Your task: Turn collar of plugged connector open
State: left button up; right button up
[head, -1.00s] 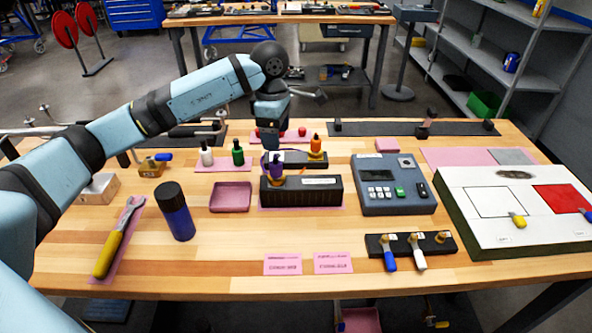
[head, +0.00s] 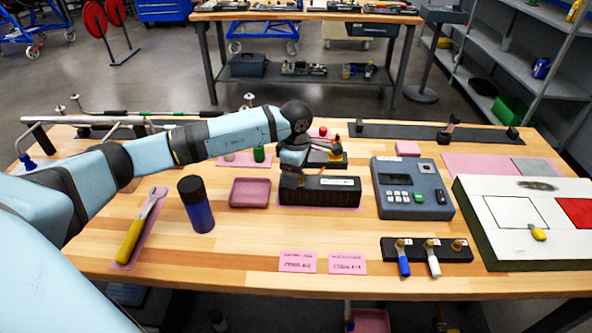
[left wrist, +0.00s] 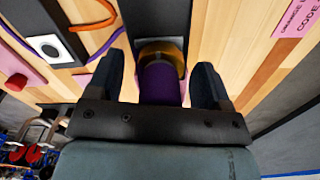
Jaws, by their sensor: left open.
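A purple connector (left wrist: 160,85) with a brass-coloured collar (left wrist: 162,48) at its far end shows in the left wrist view, against the black block (left wrist: 155,15). My left gripper (left wrist: 160,75) is open, with one finger on each side of the purple connector and a visible gap on both sides. In the head view my left gripper (head: 299,178) is over the front black block (head: 320,192) and hides most of the connector there. An orange connector (head: 337,148) stands on the block behind. My right gripper is not in view.
A pink tray (head: 250,193) lies left of the block, and a grey device with keys (head: 412,188) stands right. A blue bottle (head: 196,205) and yellow-handled wrench (head: 138,228) are at the left. A black rail (head: 427,249) holds valves in front.

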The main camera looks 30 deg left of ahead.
pick_arm(q)
jog(key=shift+f, duration=0.1)
jog(key=c, duration=0.9)
jog(key=shift+c, duration=0.2)
jog(key=shift+n, duration=0.3)
jog(key=n+b, duration=0.1)
jog(key=n, duration=0.2)
jog(key=n+b, duration=0.1)
jog(key=n, duration=0.3)
jog(key=shift+n, duration=0.3)
jog(key=n+b, duration=0.1)
jog(key=n, duration=0.8)
jog(key=shift+n, duration=0.5)
